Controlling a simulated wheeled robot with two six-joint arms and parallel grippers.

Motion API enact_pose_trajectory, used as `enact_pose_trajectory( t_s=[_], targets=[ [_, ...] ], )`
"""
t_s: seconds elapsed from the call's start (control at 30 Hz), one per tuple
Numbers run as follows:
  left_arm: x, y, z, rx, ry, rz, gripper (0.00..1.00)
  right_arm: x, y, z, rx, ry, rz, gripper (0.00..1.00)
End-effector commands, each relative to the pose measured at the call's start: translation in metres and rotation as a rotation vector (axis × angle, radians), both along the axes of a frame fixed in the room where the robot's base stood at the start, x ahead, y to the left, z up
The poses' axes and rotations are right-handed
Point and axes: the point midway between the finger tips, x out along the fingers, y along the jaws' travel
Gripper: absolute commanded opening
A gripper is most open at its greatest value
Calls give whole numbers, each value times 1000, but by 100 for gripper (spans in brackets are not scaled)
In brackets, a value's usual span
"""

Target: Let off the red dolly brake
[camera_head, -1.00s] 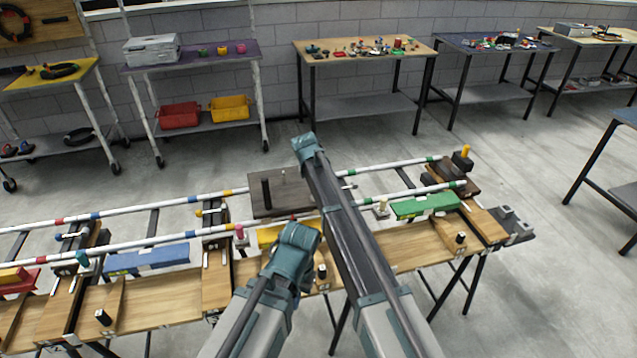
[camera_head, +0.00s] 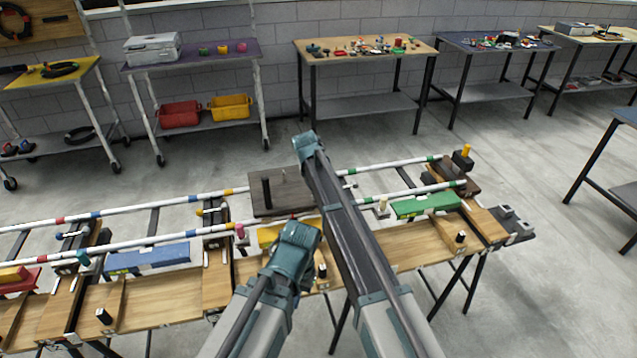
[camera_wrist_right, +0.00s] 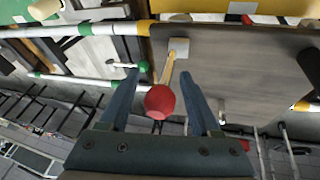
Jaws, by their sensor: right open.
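The red ball knob (camera_wrist_right: 160,101) of the brake lever sits between my right gripper's fingers in the right wrist view. Its wooden stick (camera_wrist_right: 168,68) slants up to a grey square mount on the dark dolly deck (camera_wrist_right: 235,75). My right gripper (camera_wrist_right: 158,74) is open, with a gap on each side of the knob. The dolly deck (camera_head: 292,186) also shows in the head view, on the rails, partly hidden behind my arm. The lever and my right gripper are hidden there. My left gripper is not in view.
White rails with coloured bands (camera_head: 130,207) run along the wooden bench (camera_head: 150,302). A green block (camera_head: 425,205) and a blue block (camera_head: 147,259) sit along them. A dark post (camera_head: 266,192) stands on the deck. Tables line the back wall, beyond open floor.

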Motion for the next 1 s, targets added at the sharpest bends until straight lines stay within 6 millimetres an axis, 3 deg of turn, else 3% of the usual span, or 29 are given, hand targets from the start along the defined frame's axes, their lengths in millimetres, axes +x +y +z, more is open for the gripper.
enact_pose_trajectory(
  t_s=[0.27,0.8,1.0],
  targets=[
    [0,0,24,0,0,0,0,-9,3,24,0,0,1,64],
    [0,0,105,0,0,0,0,-40,16,105,0,0,1,64],
    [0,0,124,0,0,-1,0,-49,20,124,0,0,1,64]
  ],
)
